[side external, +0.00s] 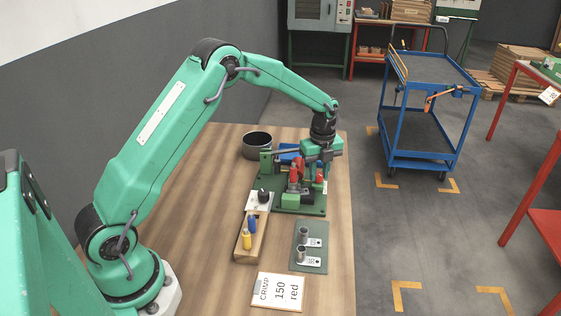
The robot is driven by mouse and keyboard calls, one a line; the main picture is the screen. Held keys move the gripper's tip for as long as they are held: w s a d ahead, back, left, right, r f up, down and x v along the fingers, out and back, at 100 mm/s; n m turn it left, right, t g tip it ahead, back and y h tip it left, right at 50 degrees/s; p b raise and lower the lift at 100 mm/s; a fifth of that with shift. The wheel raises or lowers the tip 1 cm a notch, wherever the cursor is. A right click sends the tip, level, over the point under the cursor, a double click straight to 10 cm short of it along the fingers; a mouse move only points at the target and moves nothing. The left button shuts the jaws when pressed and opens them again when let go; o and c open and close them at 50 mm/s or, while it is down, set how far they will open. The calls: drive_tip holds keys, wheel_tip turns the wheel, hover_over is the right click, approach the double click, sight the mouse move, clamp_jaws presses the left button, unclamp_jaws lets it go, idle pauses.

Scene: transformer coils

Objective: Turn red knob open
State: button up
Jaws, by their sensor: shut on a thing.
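The red knob (295,175) appears to be the small red part on the green fixture (304,209) near the right edge of the wooden table. My gripper (310,168) points down over the fixture, at the red parts. It is shut on a red part there, which I take to be the knob. The jaws and the fixture's upright parts hide much of it, so its turn angle cannot be told. A second red piece (319,175) shows just right of it. A blue part (288,158) sits behind.
A dark round pot (257,145) stands behind left of the fixture. A wooden block (250,236) with yellow and blue pieces lies in front. A green plate (310,247) holds metal lugs. The table's left side is clear.

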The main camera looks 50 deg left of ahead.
sight(319, 174)
drive_tip(key=shift+n, duration=0.3)
drive_tip(key=n, duration=0.3)
drive_tip(key=shift+w+n, duration=0.1)
drive_tip(key=shift+n, duration=1.8)
drive_tip(key=o, duration=1)
drive_tip(key=shift+r, duration=3.95)
